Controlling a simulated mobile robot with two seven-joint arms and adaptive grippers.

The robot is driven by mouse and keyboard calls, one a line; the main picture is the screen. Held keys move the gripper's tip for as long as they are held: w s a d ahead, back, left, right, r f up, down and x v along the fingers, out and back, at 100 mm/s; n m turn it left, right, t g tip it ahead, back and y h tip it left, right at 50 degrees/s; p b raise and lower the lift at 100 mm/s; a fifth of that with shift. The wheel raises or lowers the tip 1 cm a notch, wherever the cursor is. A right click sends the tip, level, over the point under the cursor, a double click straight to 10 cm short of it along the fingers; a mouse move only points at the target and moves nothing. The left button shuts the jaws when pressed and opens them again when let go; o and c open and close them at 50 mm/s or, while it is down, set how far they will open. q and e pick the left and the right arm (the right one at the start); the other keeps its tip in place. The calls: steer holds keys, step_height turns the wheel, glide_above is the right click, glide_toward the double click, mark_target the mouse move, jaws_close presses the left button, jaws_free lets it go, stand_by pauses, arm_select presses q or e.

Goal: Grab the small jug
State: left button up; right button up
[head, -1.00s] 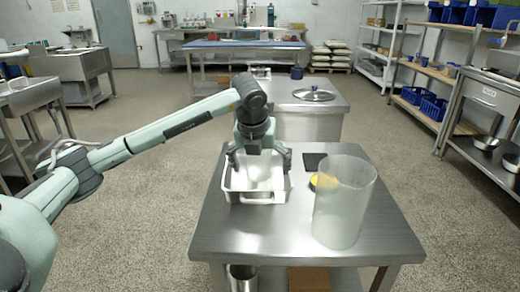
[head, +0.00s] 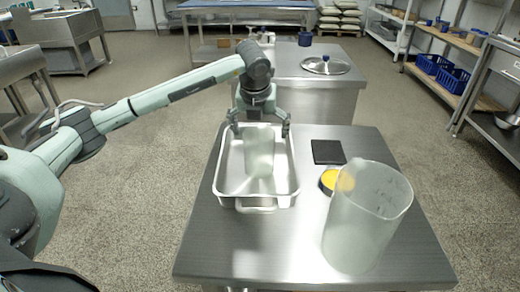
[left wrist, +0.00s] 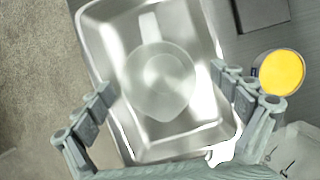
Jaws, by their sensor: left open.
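The small jug (head: 259,150) is a frosted, translucent vessel standing in a shallow metal tray (head: 228,190) on the steel table. In the left wrist view the jug (left wrist: 161,84) is seen from above, between the two spread fingers. A larger frosted jug (head: 362,222) stands on the table to the right of the tray. My left gripper (head: 259,130) is open, pointing down over the tray, its fingers on either side of the small jug's top; I cannot tell whether they touch it. My right gripper is not in view.
A yellow-topped round item (head: 329,181) and a dark flat square (head: 327,152) lie right of the tray. Behind is another steel table with a round metal lid (head: 326,65). Shelves with blue baskets (head: 452,78) stand at the right. The table's front left is clear.

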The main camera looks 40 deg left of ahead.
mark_target(260, 140)
arm_select(q)
steer(key=x, duration=0.4)
steer(key=shift+s, duration=0.2)
steer(key=shift+w+a+f, duration=0.1)
steer(key=shift+w+f, duration=0.05)
steer(key=shift+f, duration=0.2)
steer(key=c, duration=1.2)
steer(key=shift+c, duration=0.3)
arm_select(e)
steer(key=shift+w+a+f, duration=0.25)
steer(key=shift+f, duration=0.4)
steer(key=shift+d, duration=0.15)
